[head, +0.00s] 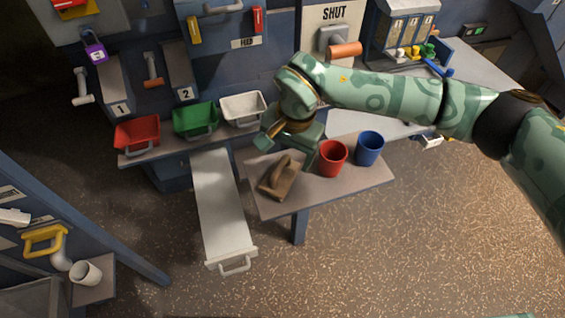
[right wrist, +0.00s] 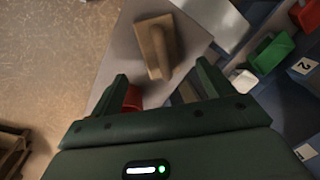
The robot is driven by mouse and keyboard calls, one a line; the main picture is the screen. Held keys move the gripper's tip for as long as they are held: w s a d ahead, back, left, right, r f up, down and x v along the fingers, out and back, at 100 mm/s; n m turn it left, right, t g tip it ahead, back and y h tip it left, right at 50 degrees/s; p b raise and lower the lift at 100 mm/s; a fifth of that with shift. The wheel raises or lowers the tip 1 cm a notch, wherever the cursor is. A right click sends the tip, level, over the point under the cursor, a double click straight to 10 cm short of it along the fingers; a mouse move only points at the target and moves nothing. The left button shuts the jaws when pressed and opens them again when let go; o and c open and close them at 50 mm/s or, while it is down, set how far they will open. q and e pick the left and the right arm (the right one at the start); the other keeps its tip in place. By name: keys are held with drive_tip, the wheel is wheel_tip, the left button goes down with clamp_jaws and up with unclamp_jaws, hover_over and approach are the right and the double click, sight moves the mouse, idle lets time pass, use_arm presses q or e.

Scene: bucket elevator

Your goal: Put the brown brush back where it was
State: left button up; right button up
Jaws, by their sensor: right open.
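The brown brush (head: 278,182), a flat block with a raised handle, lies on the small grey side table (head: 345,188), near its left end. It also shows in the right wrist view (right wrist: 158,46), beyond the fingertips and apart from them. My right gripper (head: 297,150) is above the table, just behind and to the right of the brush in the head view. It is open with nothing between its fingers, which also show in the right wrist view (right wrist: 162,80). My left gripper is not in view.
A red cup (head: 332,160) and a blue cup (head: 369,150) stand on the table right of the brush. Red (head: 138,134), green (head: 195,120) and white (head: 243,108) bins sit on a shelf behind. A pale chute (head: 222,205) runs down left of the table.

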drive_tip(key=shift+s+d+r, duration=0.1)
drive_tip(key=shift+d+r, duration=0.05)
drive_tip(key=shift+r, duration=0.85)
drive_tip(key=shift+d+r, duration=0.1)
drive_tip(key=shift+r, duration=0.85)
